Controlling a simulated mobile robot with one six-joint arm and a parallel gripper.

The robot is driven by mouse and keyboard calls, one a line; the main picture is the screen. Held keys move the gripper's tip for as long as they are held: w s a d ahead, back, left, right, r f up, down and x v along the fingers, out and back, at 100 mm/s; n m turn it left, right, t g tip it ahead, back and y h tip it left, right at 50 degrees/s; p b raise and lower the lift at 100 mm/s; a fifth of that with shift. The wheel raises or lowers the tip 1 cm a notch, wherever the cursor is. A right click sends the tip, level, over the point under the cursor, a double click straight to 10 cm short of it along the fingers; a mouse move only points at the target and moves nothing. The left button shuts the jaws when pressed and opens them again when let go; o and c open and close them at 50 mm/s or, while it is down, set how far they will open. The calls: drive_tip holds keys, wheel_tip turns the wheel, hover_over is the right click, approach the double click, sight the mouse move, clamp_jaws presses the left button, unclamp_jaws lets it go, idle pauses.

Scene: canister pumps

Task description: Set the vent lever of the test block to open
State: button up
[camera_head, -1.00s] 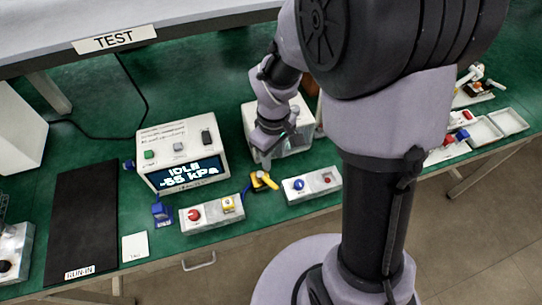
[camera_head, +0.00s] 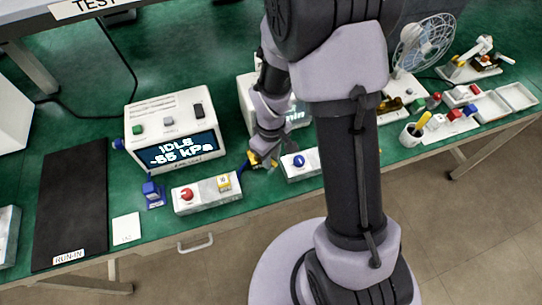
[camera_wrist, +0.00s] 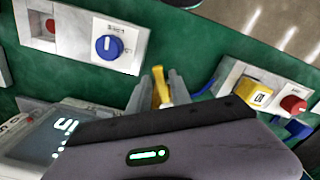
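The yellow vent lever shows in the wrist view (camera_wrist: 160,88), standing between the two fingers of my gripper (camera_wrist: 161,92). The fingers are apart, one on each side of it; whether they touch it I cannot tell. In the head view my gripper (camera_head: 264,158) is down at the test block, between the two low grey control boxes. Only bits of yellow show there, and the block's body is mostly hidden, so the lever's setting cannot be read. The test meter (camera_head: 178,140) reads "IDLE -55 kPa".
Left of my gripper is a box with a red knob and yellow switch (camera_head: 208,194); right of it, one with a blue knob (camera_head: 299,163). A blue fitting (camera_head: 153,194), a black run-in mat (camera_head: 72,205), a fan (camera_head: 424,42) and a cup (camera_head: 411,134) share the green bench.

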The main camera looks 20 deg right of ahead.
clamp_jaws()
idle(1.2)
